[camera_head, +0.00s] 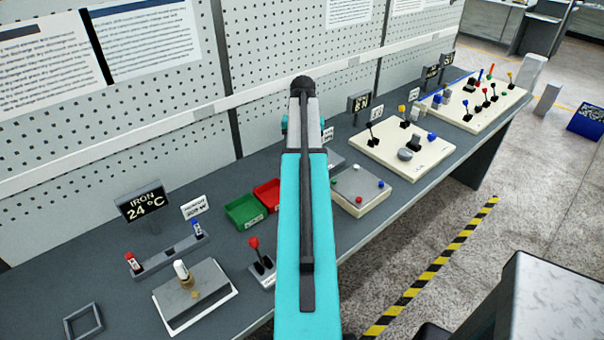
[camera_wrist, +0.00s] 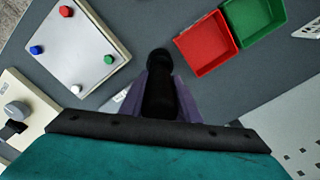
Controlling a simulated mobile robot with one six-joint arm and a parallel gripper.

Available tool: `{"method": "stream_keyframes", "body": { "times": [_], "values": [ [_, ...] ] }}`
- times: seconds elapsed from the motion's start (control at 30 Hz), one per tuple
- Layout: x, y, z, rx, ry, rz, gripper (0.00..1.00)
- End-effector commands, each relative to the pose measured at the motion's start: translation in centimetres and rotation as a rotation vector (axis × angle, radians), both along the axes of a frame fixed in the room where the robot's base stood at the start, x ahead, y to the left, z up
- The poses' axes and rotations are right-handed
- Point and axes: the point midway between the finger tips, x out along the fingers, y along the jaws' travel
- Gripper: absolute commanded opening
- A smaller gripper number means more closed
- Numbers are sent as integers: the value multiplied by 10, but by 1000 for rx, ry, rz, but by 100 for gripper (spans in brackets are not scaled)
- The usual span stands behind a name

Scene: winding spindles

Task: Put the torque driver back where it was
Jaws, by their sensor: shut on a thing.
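In the wrist view, my gripper (camera_wrist: 163,84) is shut on a black tool with a rounded end, which I take to be the torque driver (camera_wrist: 159,65). It points away from the camera above the grey bench. Whether it touches the bench cannot be told. In the head view my turquoise arm hides the gripper and the tool. No empty holder for the driver can be made out clearly.
A red bin (camera_head: 267,194) and a green bin (camera_head: 244,211) sit side by side close to the gripper. A plate with coloured knobs (camera_head: 359,188) lies on the other side. Lever boards (camera_head: 403,143) stand farther along the bench. A pegboard wall (camera_head: 262,52) rises behind.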

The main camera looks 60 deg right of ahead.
Motion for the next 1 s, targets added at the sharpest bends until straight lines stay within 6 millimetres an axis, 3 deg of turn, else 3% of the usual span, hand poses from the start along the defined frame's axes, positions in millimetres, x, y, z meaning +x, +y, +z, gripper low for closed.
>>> {"method": "stream_keyframes", "body": {
  "times": [0.13,0.57,1.0],
  "values": [
    [0,0,-12,-1,0,0,2],
    [1,0,-14,-1,0,1,2],
    [1,1,-49,-1,0,2,2]
  ]
}}
